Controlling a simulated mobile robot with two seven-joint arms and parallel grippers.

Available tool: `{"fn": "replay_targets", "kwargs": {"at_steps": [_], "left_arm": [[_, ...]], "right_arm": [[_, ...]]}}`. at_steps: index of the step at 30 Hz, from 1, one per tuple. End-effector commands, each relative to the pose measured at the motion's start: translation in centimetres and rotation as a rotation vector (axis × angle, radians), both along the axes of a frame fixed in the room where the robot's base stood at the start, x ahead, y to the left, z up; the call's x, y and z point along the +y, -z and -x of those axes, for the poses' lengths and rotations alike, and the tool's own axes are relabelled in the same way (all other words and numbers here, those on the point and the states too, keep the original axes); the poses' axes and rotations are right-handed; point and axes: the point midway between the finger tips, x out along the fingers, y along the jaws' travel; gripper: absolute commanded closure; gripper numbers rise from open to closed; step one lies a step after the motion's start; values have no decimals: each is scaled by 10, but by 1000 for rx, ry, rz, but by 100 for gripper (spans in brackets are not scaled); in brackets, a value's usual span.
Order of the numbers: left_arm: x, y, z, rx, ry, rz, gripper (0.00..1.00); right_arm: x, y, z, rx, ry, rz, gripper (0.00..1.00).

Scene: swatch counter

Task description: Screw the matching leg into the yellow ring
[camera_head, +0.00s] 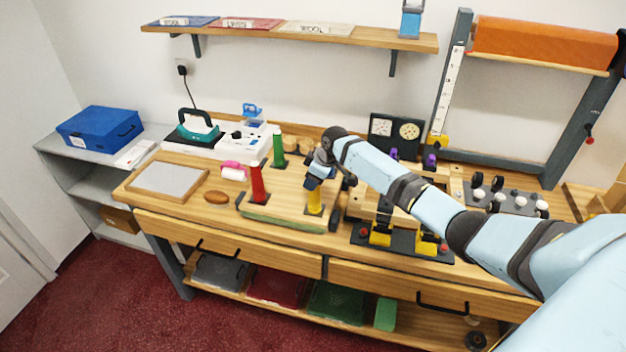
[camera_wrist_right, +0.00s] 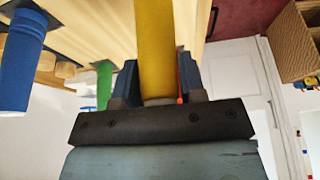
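The yellow leg (camera_head: 315,203) stands upright near the counter's front edge, its foot by a dark square plate. My right gripper (camera_head: 320,178) is over its upper part and hides its top. In the right wrist view the yellow leg (camera_wrist_right: 155,45) runs between the two fingers (camera_wrist_right: 157,85), which lie close against both sides. A red leg (camera_head: 257,182) and a green leg (camera_head: 278,148) stand upright to the left. A blue leg (camera_wrist_right: 20,55) shows in the wrist view. I cannot make out a separate yellow ring. My left gripper is not in view.
A green strip (camera_head: 285,220) lies along the front edge by the red leg. A dark stand with yellow parts (camera_head: 380,237) is right of the yellow leg. A grey board (camera_head: 168,180) lies at the left. A shelf (camera_head: 300,36) hangs above.

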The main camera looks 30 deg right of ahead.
Motion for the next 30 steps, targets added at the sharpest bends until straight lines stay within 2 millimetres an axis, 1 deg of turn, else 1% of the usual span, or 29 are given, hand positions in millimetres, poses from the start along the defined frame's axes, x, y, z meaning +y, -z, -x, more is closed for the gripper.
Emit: {"fn": "replay_targets", "kwargs": {"at_steps": [1, 2, 5, 8, 10, 11, 12, 20, 30], "left_arm": [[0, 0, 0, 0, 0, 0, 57], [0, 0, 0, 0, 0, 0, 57], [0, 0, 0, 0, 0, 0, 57], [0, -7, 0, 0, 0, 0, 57], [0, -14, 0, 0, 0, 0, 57], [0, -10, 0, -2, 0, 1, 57], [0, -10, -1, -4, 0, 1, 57], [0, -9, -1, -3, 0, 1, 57], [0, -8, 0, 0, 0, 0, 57]], "right_arm": [[0, 0, 0, 0, 0, 0, 87], [0, 0, 0, 0, 1, 0, 91], [0, 0, 0, 0, 2, 0, 92], [0, -3, 0, -1, 51, -1, 92], [0, -4, 1, 0, 135, 0, 92], [0, 0, 1, 0, 176, 0, 92], [0, 1, 1, -1, 235, -1, 92], [-2, 1, 0, 0, 615, 0, 92], [-4, 1, 0, 1, 1158, 0, 92]]}}
